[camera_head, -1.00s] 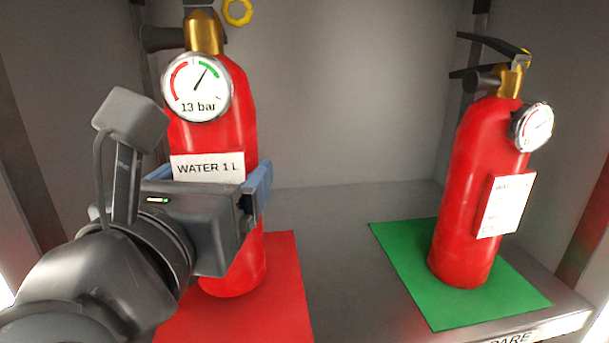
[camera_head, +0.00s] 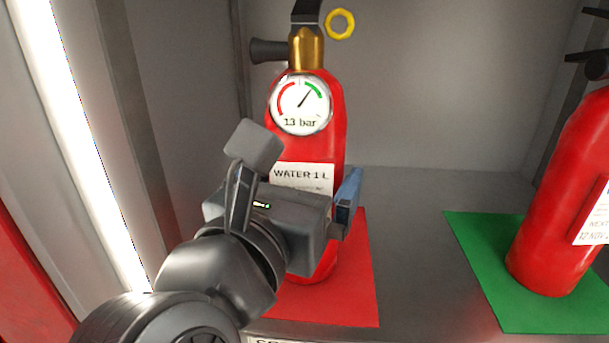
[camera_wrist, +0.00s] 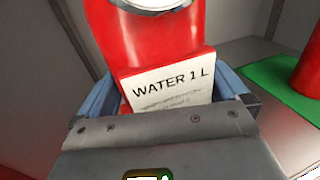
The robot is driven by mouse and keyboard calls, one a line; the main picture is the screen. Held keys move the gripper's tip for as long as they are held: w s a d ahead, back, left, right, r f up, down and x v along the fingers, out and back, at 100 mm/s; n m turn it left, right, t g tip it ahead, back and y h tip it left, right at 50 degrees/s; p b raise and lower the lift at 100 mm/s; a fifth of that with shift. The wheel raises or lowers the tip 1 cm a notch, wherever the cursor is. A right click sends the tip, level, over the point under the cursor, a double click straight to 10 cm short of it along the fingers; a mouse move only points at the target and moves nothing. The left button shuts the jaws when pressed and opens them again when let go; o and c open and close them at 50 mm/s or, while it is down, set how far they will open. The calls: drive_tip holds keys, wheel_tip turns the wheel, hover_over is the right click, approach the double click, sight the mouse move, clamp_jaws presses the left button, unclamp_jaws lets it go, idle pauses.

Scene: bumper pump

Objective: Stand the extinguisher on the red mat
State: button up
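The red extinguisher (camera_head: 333,130), labelled "WATER 1 L" with a gauge reading 13 bar, stands upright over the red mat (camera_head: 360,290) in the head view. My gripper (camera_head: 308,180) is at its lower body, its blue fingers on either side. In the wrist view the fingers of my gripper (camera_wrist: 170,78) lie close against the sides of the extinguisher (camera_wrist: 150,45), around the white label, and look shut on it. My gripper hides part of the extinguisher's lower body, and I cannot tell whether its base touches the mat.
A second red extinguisher (camera_head: 560,220) stands on a green mat (camera_head: 490,270) to the right. A yellow ring (camera_head: 340,24) shows beside the valve. Grey cabinet walls close in behind and at the left. Bare grey shelf (camera_head: 420,260) lies between the mats.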

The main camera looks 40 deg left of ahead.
drive_tip(key=shift+r, duration=0.2)
drive_tip(key=shift+s+f, duration=0.15)
drive_tip(key=shift+s, duration=0.2)
drive_tip(key=b+v, duration=0.3)
drive_tip(key=v, duration=0.8)
drive_tip(key=shift+s, duration=0.15)
drive_tip(key=shift+d, duration=0.2)
